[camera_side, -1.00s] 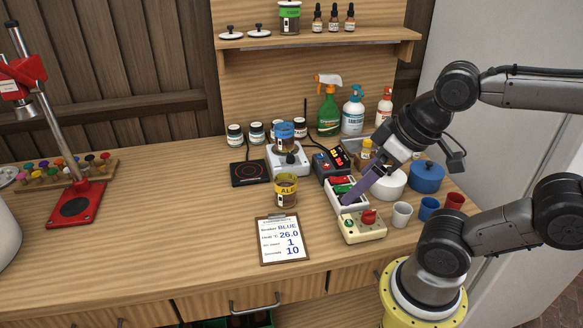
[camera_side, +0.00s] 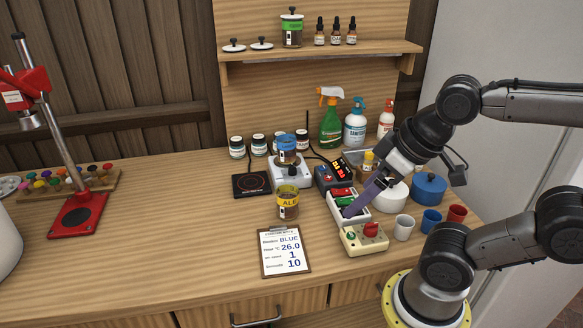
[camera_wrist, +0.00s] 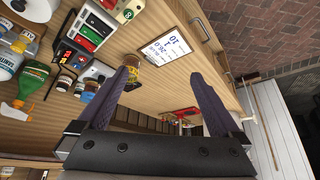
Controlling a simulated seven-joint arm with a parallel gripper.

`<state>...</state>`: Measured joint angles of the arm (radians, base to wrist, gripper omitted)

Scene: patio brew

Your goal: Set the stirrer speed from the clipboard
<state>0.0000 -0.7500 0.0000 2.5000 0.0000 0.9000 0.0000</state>
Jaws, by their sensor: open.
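The clipboard (camera_side: 286,256) lies on the bench and reads BLUE, 26.0, 1 and 10; it also shows upside down in the wrist view (camera_wrist: 168,45). The white stirrer (camera_side: 291,178) stands behind it, with a blue-banded beaker (camera_side: 287,150) on top. A yellow-banded ALE beaker (camera_side: 288,204) stands between stirrer and clipboard. My gripper (camera_side: 352,209) is over the white switch strip (camera_side: 335,203) with red and green switches, in the side view. In the wrist view my gripper (camera_wrist: 162,72) is open, with nothing between its fingers. The stirrer's setting is too small to read.
A cream box (camera_side: 364,241) with a red and a green knob sits in front of the strip. A dark controller (camera_side: 324,177) with a lit display, a black hot plate (camera_side: 252,184), cups (camera_side: 403,227) and spray bottles (camera_side: 331,122) crowd around. The bench left of the clipboard is clear.

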